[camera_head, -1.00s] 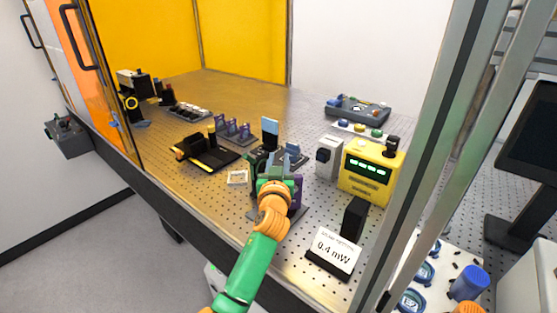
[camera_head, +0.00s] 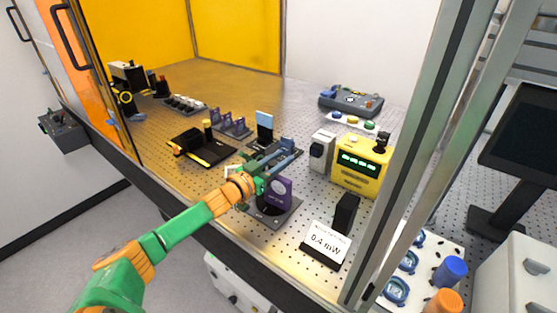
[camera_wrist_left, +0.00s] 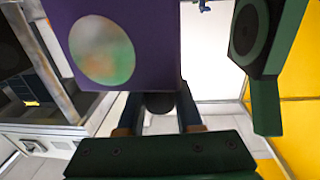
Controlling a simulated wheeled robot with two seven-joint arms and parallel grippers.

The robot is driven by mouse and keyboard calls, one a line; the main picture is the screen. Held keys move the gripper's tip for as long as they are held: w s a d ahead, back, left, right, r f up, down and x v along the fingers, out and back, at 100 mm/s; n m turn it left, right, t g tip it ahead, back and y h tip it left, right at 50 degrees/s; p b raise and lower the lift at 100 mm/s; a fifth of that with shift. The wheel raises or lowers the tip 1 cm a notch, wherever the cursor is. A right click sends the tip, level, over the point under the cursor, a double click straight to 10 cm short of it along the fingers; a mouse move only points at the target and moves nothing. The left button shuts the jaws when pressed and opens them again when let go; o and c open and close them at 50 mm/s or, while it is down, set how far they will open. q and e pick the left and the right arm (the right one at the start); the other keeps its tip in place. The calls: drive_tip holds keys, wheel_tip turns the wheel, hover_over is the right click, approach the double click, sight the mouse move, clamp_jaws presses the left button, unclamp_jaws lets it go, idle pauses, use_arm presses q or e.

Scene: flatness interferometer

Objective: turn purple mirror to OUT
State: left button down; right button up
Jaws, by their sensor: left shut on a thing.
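The purple mirror (camera_head: 279,194), a purple plate with a round face, stands upright on a dark base plate (camera_head: 271,218) near the table's front edge. Its face shows towards the front right in the head view. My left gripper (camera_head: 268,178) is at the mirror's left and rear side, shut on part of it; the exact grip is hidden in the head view. In the left wrist view the purple mirror (camera_wrist_left: 110,48) fills the upper left, and a dark rounded part sits between the fingers of my left gripper (camera_wrist_left: 160,104). My right gripper is not in view.
A yellow meter (camera_head: 360,170) and a grey box (camera_head: 321,152) stand to the right. A 0.4 mW sign (camera_head: 325,245) and black block (camera_head: 345,213) are at the front right. A black stage (camera_head: 197,150) lies left. A frame post (camera_head: 425,130) rises at the right.

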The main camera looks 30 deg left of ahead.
sight(269, 167)
use_arm(q)
drive_tip(key=shift+m+h, duration=0.5)
drive_tip(key=shift+h, duration=0.1)
drive_tip(key=shift+d+b, duration=0.1)
drive_tip(key=shift+b, duration=0.2)
drive_tip(key=c, duration=0.6)
unclamp_jaws()
drive_tip(key=shift+w, duration=0.1)
drive_tip(key=shift+s+f, duration=0.1)
drive_tip(key=shift+s, duration=0.2)
drive_tip(key=v, duration=0.5)
drive_tip(key=shift+s+b, duration=0.15)
drive_tip(key=shift+b, duration=0.25)
drive_tip(key=shift+s+a, duration=0.3)
drive_tip(key=shift+s, duration=0.25)
